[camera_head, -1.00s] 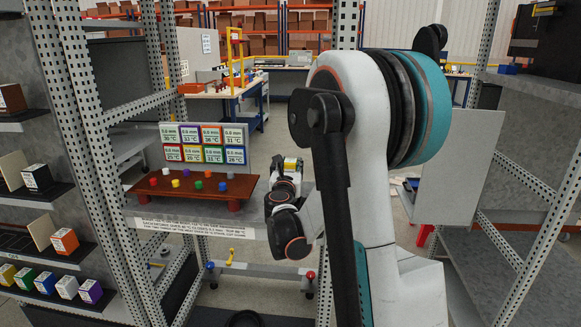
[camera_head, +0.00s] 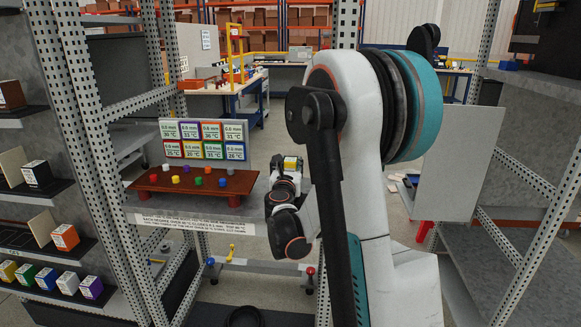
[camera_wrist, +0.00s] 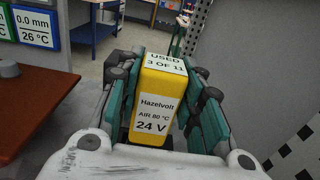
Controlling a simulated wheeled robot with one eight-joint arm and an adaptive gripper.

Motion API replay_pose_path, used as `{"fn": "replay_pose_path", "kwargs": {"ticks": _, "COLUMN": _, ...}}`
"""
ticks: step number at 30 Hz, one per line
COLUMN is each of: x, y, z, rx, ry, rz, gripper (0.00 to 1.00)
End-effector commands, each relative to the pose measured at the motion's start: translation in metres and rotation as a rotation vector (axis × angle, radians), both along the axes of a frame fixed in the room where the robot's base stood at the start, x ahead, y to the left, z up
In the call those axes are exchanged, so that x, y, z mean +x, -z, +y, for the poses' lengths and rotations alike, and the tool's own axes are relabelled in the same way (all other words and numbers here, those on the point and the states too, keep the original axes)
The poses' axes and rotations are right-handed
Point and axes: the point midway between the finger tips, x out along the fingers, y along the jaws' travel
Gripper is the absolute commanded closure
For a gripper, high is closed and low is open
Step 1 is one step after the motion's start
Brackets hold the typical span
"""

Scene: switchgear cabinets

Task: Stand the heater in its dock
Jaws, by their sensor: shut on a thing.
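The heater is a yellow box (camera_wrist: 160,105) labelled "Hazelvolt AIR 80 °C 24 V", with "USED 3 OF 11" on its top. My gripper (camera_wrist: 163,90) is shut on it, with teal and dark fingers along both sides. The heater is close to upright in the wrist view; its underside is hidden. In the head view, my gripper (camera_head: 287,180) is at the right end of the red-brown board, and the yellow top of the heater (camera_head: 291,162) shows. I cannot tell which thing is the dock.
The red-brown board (camera_head: 160,184) carries several coloured knobs, with temperature panels (camera_head: 204,139) behind. Boxes in several colours (camera_head: 58,283) stand on the left rack's shelves. Perforated posts (camera_head: 90,150) rise at the left. A bar with coloured knobs (camera_head: 258,266) lies below the shelf.

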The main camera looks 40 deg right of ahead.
Motion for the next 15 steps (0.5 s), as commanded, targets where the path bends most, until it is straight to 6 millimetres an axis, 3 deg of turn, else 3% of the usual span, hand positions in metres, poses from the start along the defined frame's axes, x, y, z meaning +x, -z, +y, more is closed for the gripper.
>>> {"fn": "replay_pose_path", "kwargs": {"ticks": 13, "x": 0.0000, "y": 0.0049, "z": 0.0000, "rx": 0.000, "ry": 0.000, "rz": 0.000, "gripper": 1.00}}
{"fn": "replay_pose_path", "kwargs": {"ticks": 14, "x": 0.0000, "y": 0.0050, "z": 0.0000, "rx": 0.000, "ry": 0.000, "rz": 0.000, "gripper": 0.64}}
{"fn": "replay_pose_path", "kwargs": {"ticks": 15, "x": 0.0000, "y": 0.0049, "z": 0.0000, "rx": 0.000, "ry": 0.000, "rz": 0.000, "gripper": 0.55}}
